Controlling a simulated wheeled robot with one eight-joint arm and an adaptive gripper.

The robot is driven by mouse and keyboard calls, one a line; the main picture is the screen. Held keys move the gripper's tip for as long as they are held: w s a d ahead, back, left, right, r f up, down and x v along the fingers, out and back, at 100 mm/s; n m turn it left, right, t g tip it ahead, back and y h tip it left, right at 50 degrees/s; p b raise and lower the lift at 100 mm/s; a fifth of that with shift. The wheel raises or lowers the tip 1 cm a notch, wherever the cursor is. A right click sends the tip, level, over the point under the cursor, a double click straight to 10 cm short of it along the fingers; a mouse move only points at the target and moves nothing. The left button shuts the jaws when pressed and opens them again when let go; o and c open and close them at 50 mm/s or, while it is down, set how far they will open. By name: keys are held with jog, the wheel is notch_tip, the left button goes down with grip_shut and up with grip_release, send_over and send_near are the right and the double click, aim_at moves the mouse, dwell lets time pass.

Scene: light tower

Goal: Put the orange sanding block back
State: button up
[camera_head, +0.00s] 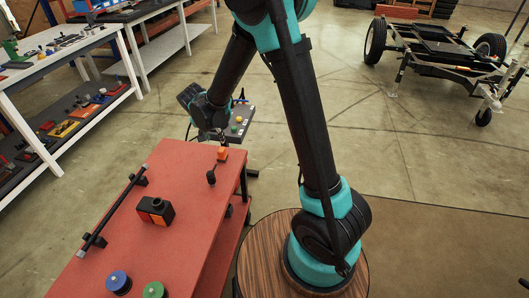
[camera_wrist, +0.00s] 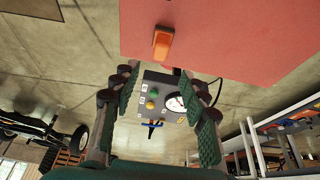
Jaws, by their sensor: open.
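A small orange block (camera_head: 222,154) sits on the red tabletop (camera_head: 190,158) near its far right corner; I take it for the sanding block. In the wrist view the orange block (camera_wrist: 163,45) lies close to the table's edge, ahead of the fingertips and apart from them. My gripper (camera_wrist: 160,86) is open, with nothing between its green-padded fingers. In the head view my gripper (camera_head: 218,137) is small and partly hidden, just beyond the far table edge near the block. A black block with orange faces (camera_head: 155,211) stands mid-table; what it is I cannot tell.
A grey control box (camera_head: 240,122) with coloured buttons stands beyond the table. A black post (camera_head: 211,177) stands near the orange block. A black bar (camera_head: 113,212) runs along the left side. Blue (camera_head: 118,282) and green (camera_head: 154,290) round pieces are at the near end.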

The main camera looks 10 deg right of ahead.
jog(key=s+d+r+n, duration=0.1)
jog(key=s+d+r, duration=0.3)
jog(key=d, duration=0.5)
jog(key=s+d+r+n, duration=0.1)
jog(key=s+d, duration=0.4)
jog(key=d, duration=0.4)
jog(key=s+d+n, duration=0.1)
jog(key=s+d, duration=0.3)
jog(key=s, duration=0.3)
jog(key=s+d+f+n+y, duration=0.1)
jog(key=s+d, duration=0.4)
jog(key=s, duration=0.1)
jog(key=shift+s+d+f+y, duration=0.2)
jog(key=shift+s+y, duration=0.1)
jog(key=shift+s, duration=0.1)
